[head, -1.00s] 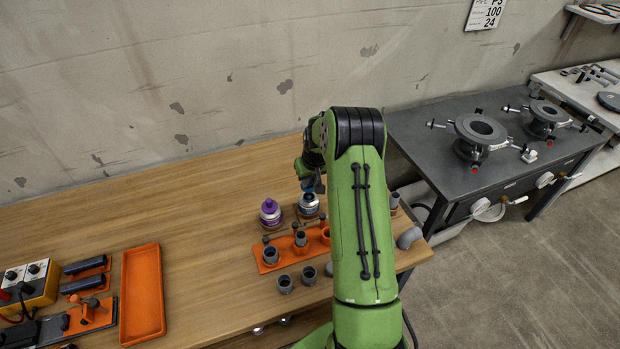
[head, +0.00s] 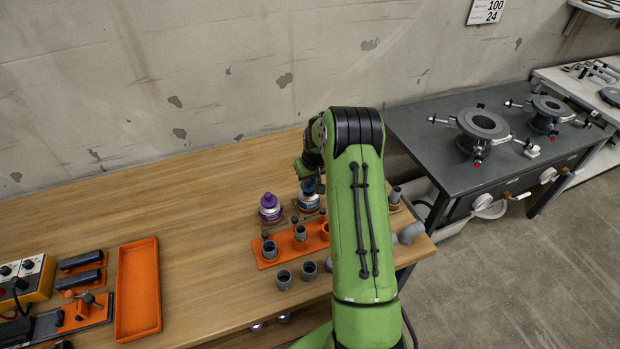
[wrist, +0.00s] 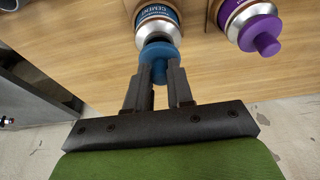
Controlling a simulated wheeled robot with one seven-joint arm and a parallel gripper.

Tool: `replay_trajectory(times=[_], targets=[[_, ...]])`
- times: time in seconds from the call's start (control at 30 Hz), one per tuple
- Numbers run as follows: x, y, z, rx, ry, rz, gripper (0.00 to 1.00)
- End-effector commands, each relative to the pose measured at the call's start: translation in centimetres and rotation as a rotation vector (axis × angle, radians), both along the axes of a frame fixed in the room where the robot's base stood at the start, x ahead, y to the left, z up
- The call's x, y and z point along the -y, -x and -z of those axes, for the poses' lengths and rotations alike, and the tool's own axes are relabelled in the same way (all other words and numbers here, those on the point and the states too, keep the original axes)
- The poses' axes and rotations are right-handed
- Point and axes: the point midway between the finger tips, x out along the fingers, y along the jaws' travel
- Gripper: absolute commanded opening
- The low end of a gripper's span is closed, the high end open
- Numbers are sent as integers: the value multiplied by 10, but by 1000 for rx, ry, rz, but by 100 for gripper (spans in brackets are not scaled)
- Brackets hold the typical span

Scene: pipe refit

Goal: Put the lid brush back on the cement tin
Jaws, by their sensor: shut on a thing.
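The cement tin (wrist: 157,14) is a blue-labelled can with a metal top; in the head view it (head: 308,203) stands on the wooden table, partly behind my arm. The lid brush has a blue cap (wrist: 158,53), which shows in the wrist view at the tin's mouth. My gripper (wrist: 158,80) is shut on the blue cap's knob, with one finger on each side. The cap appears at or on the neck; I cannot tell whether it is fully seated. In the head view, the gripper itself is mostly hidden by my arm.
A purple-capped tin (head: 270,208) stands just left of the cement tin. An orange rack (head: 268,262) with grey fittings lies in front, with loose grey fittings (head: 284,279) before it. An orange tray (head: 138,290) is further left. The table's back left is clear.

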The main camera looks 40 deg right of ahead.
Motion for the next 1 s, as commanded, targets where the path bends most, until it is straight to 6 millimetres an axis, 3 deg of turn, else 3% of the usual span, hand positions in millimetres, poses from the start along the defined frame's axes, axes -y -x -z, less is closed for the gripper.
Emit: replay_trajectory(times=[1.0], targets=[[0, 0, 13, 0, 0, 0, 0]])
